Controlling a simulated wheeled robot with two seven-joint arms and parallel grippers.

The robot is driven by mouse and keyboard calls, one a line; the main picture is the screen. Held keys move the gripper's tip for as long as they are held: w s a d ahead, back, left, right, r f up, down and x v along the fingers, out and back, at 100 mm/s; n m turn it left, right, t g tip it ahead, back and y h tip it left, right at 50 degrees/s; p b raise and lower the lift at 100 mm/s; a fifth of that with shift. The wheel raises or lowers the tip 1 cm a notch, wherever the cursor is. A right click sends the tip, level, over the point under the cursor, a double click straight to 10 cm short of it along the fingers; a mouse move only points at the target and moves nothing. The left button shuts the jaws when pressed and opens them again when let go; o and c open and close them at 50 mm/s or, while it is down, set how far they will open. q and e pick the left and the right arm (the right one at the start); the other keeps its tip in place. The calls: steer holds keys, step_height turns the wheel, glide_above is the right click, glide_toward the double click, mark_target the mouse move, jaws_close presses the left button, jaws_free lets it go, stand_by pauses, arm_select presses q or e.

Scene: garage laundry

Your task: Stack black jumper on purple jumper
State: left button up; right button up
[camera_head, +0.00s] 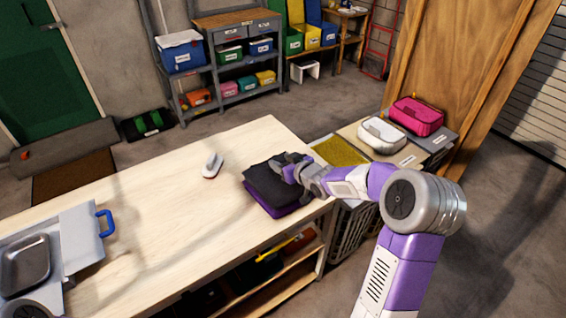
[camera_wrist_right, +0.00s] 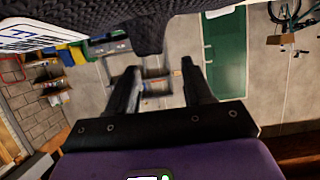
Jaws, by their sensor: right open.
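The black jumper (camera_head: 266,184) lies folded on top of the purple jumper (camera_head: 289,211) near the right end of the pale wooden table. Only the purple jumper's front and lower edges show beneath it. My right gripper (camera_head: 286,166) is open at the black jumper's right side, its fingers at or just over the cloth. In the right wrist view, dark knit cloth of the black jumper (camera_wrist_right: 150,30) fills the top, close to the open fingers (camera_wrist_right: 159,70). Whether the fingers touch it I cannot tell. My left gripper is not in view.
An iron-like white object (camera_head: 212,165) stands on the table (camera_head: 150,215), left of the jumpers. A grey metal item with a blue handle (camera_head: 105,223) is at the left. A basket (camera_head: 352,232) stands beyond the right edge. The table's middle is clear.

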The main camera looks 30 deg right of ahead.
steer(key=p+v, duration=0.3)
steer(key=v, duration=0.9)
steer(key=shift+r, duration=0.15)
